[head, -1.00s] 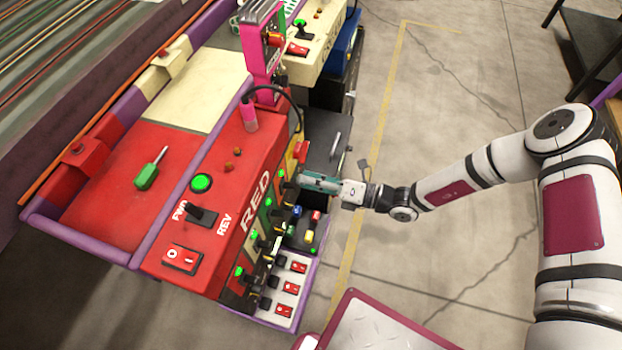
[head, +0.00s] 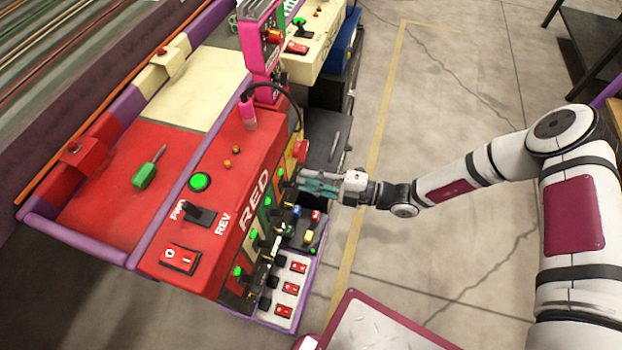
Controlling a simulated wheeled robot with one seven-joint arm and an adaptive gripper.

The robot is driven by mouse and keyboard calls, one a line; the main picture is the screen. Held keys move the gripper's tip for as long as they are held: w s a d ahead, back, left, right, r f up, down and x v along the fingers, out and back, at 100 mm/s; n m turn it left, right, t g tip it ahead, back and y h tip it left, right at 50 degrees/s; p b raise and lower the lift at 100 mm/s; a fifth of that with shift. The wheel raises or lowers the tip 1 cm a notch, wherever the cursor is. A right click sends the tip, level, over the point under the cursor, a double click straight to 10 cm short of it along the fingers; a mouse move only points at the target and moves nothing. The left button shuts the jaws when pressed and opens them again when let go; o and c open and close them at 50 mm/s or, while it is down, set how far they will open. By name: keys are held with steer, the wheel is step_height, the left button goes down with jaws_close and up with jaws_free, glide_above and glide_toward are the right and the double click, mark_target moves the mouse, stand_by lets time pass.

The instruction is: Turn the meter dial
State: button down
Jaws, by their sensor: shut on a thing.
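My gripper (head: 303,184) reaches in from the right to the front face of the red control box (head: 225,165) marked RED. Its fingers are at the upper end of a row of black knobs with green lights, such as the knob at the lower end (head: 249,281). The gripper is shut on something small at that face. The fingers hide most of it, and I cannot make out the meter dial itself.
A panel with red switches (head: 291,289) and a black panel with coloured buttons (head: 308,236) lie below the fingers. A red button (head: 300,150) sits just above them. A pink post (head: 262,50) with a black cable stands behind. The floor to the right (head: 440,100) is clear.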

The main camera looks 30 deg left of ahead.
steer(key=shift+w+f+m, duration=0.1)
steer(key=shift+m, duration=0.5)
steer(key=c, duration=1.4)
jaws_free()
steer(key=shift+c, duration=0.2)
steer(key=v, duration=1.2)
